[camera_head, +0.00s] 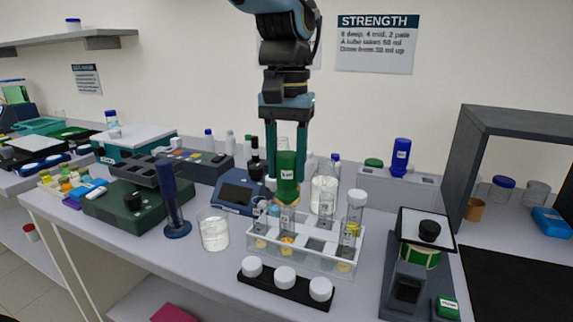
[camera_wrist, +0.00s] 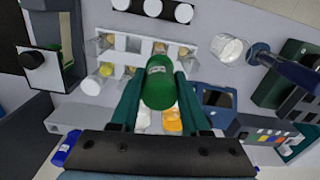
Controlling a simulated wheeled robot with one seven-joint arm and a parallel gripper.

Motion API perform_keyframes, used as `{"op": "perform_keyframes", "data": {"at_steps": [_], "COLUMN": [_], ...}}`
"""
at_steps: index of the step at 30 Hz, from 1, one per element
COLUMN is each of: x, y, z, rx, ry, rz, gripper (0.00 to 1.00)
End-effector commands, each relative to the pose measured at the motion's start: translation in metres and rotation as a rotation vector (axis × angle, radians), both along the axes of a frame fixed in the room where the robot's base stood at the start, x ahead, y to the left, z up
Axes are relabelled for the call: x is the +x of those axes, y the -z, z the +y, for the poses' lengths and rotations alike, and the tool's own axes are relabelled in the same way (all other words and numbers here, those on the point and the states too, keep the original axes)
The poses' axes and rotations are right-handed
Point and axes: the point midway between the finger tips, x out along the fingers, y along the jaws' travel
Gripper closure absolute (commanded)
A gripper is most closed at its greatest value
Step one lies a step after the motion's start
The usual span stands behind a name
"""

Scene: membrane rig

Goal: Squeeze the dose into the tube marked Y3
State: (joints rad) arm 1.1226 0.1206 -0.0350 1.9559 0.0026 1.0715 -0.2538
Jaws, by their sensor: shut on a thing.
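My gripper (camera_head: 289,172) is shut on a green squeeze bottle (camera_head: 287,184) with a white label, held upright above the clear tube rack (camera_head: 304,257). The bottle's lower end is over a tube (camera_head: 287,219) in the rack; whether it touches the tube's mouth I cannot tell. Other labelled tubes stand in the rack, one at the left (camera_head: 260,214), one behind (camera_head: 326,205) and one at the right (camera_head: 348,240). The labels are too small to read, so I cannot tell which is Y3. The wrist view shows the bottle (camera_wrist: 160,84) between my fingers, hiding part of the rack (camera_wrist: 126,58).
A black holder with white caps (camera_head: 284,277) lies before the rack. A glass beaker (camera_head: 214,231) and a blue stand (camera_head: 176,211) are to the left. A device with a black knob (camera_head: 428,233) stands right. Bottles crowd the back; a wall sign (camera_head: 376,45) reads STRENGTH.

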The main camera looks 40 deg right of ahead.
Motion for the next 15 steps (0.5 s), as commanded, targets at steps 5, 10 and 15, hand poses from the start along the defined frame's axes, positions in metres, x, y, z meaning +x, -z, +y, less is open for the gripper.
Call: {"op": "perform_keyframes", "data": {"at_steps": [5, 10, 15], "x": [0.0, 0.0, 0.0], "y": [-0.023, -0.039, -0.055], "z": [0.0, 0.0, 0.0], "rx": [-0.001, -0.001, -0.001], "ry": [0.0, 0.0, 0.001], "rz": [-0.001, -0.001, -0.001], "gripper": [1.0, 1.0, 1.0]}}
